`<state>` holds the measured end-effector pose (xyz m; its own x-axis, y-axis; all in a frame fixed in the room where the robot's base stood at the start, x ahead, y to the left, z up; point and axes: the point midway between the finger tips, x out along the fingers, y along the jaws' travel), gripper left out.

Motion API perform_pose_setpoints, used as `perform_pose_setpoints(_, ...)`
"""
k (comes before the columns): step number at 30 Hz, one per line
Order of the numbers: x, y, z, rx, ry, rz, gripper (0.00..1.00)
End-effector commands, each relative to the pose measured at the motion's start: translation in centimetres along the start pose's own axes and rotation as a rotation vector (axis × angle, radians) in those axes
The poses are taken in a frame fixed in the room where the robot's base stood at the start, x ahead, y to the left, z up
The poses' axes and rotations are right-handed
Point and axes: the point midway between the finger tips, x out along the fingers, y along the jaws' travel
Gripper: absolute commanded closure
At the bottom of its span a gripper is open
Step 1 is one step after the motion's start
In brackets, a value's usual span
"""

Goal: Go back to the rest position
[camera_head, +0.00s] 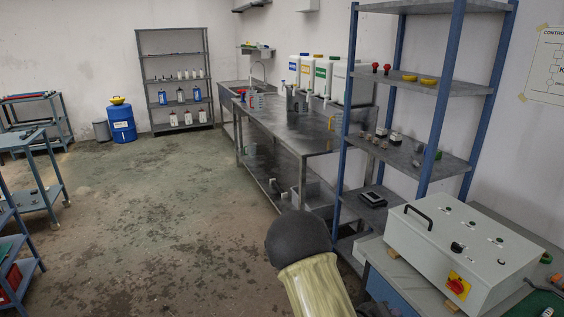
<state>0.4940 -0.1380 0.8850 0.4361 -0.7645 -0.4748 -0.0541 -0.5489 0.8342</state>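My gripper is not in view. A rounded dark grey part with a cream, ribbed sleeve below it rises from the bottom edge, right of centre; it looks like part of my own arm, and its end is out of frame. No rest position is marked in the picture.
A white control box (462,250) with a red and yellow switch sits on a bench at the right. A blue-post shelf (440,86) stands behind it. A steel table (290,127) runs along the wall. A blue drum (121,125) and grey rack (175,56) stand at the back. The middle floor (150,220) is clear.

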Motion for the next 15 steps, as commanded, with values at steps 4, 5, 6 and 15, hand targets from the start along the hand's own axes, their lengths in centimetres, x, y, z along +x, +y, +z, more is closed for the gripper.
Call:
perform_pose_setpoints(4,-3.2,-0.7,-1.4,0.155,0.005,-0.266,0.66)
perform_pose_setpoints(5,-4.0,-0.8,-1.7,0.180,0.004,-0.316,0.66)
perform_pose_setpoints(6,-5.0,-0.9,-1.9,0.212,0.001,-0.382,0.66)
perform_pose_setpoints(15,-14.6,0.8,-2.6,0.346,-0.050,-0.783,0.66)
